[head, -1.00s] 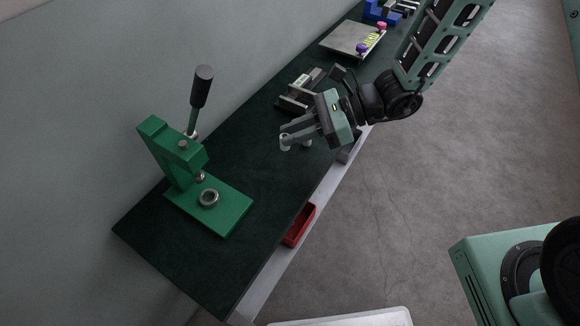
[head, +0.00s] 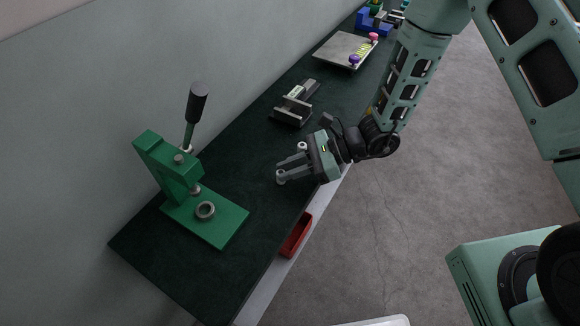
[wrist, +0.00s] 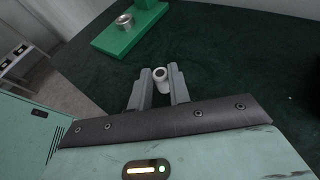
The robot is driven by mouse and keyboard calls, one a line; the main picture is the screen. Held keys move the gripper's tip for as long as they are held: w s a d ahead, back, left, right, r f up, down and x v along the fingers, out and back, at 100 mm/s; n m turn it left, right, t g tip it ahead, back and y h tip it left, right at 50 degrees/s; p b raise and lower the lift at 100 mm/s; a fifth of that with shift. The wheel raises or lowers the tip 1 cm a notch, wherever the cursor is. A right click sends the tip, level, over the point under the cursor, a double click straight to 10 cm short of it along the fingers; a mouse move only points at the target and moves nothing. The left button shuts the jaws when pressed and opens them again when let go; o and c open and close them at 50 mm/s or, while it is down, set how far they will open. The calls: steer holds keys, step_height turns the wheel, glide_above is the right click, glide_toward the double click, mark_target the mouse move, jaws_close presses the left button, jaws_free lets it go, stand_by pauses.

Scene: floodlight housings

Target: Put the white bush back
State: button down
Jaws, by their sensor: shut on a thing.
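A small white bush (wrist: 160,74) with a dark bore is held between the fingertips of my gripper (wrist: 160,88). In the head view the bush (head: 281,177) shows at the finger ends, over the dark green bench top. My gripper (head: 285,172) is shut on it. I cannot tell whether the bush touches the bench. A green press (head: 172,165) with a dark-handled lever stands to the left, apart from my gripper. A grey metal ring (head: 205,211) sits on its base plate; it also shows in the wrist view (wrist: 124,21).
A small pale round piece (head: 302,147) shows just behind my gripper. Farther back are a grey metal fixture (head: 294,108), a light plate (head: 344,49) with coloured knobs, and blue blocks (head: 373,24). A red bin (head: 296,236) sits at the bench's front edge. Bench between press and gripper is clear.

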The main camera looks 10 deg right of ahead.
steer(key=c, duration=1.3)
jaws_free()
steer(key=shift+f, duration=0.1)
steer(key=shift+r+p, duration=0.3)
steer(key=b+v, duration=0.2)
steer(key=v, duration=0.8)
steer(key=s+r+n+h, duration=0.4)
steer(key=s+r+n, duration=0.1)
steer(key=n, duration=0.3)
steer(key=s+r+n+h, duration=0.4)
steer(key=s+n, duration=0.3)
steer(key=n, duration=0.2)
steer(key=s+r+n+h, duration=0.4)
steer(key=s+r+n, duration=0.1)
steer(key=s+n, duration=0.2)
steer(key=shift+s+a+r+n+h, duration=0.1)
steer(key=shift+a+r+n+h, duration=0.25)
steer(key=shift+n, duration=0.45)
